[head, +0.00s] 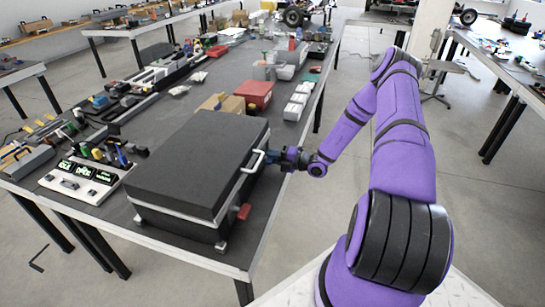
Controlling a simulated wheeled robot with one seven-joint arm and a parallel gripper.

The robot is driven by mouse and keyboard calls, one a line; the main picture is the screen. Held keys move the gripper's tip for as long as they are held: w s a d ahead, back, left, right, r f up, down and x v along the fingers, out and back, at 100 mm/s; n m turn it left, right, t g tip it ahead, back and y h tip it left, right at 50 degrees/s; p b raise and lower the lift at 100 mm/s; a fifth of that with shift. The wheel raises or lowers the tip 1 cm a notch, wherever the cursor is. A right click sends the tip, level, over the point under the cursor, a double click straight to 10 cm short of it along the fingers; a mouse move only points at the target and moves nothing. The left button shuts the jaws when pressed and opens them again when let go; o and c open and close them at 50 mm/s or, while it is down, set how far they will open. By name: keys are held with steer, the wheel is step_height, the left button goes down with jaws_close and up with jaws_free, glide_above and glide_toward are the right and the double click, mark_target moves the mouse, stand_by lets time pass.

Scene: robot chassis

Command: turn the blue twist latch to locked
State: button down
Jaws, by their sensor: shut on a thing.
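The large black case (198,160) lies closed on the dark table. Its right side carries a pale handle (253,161) and, nearer the front corner, a red latch (243,212). My gripper (276,158) reaches in from the right to that side of the case, just beyond the handle. It is shut on the blue twist latch (271,156), of which only a small blue patch shows. The jaws hide most of the latch, so its turn angle cannot be told.
A panel with lit displays (88,178) and tools stand left of the case. A red bin (254,94), cardboard boxes (222,103) and white trays (298,100) stand behind it. Right of the table edge, the floor (345,110) is open around my arm.

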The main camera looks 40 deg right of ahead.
steer(key=c, duration=1.2)
jaws_free()
steer(key=shift+o, duration=0.2)
steer(key=v, duration=1)
steer(key=shift+s+d, duration=0.3)
steer(key=s+a+r+n+g+h, duration=0.1)
steer(key=s+a+r+n+g, duration=0.1)
steer(key=a+r+n+g, duration=0.55)
steer(key=s+a+r+n+g, duration=0.15)
steer(key=a+r+n, duration=0.25)
steer(key=r+n, duration=0.7)
steer(key=s+a+r+n+g+h, duration=0.1)
steer(key=s+a+r+n+g, duration=0.1)
steer(key=a+r+n+g, duration=0.55)
steer(key=s+a+r+n+t+h, duration=0.2)
steer(key=s+r+n+t+h, duration=0.1)
steer(key=s+r+n, duration=0.7)
steer(key=s+a+r+n+t+h, duration=0.2)
steer(key=s+r+n+t+h, duration=0.2)
steer(key=s+r+n, duration=0.6)
steer(key=shift+s+a+n+h, duration=0.35)
steer(key=shift+s+h, duration=0.45)
steer(key=shift+h, duration=0.2)
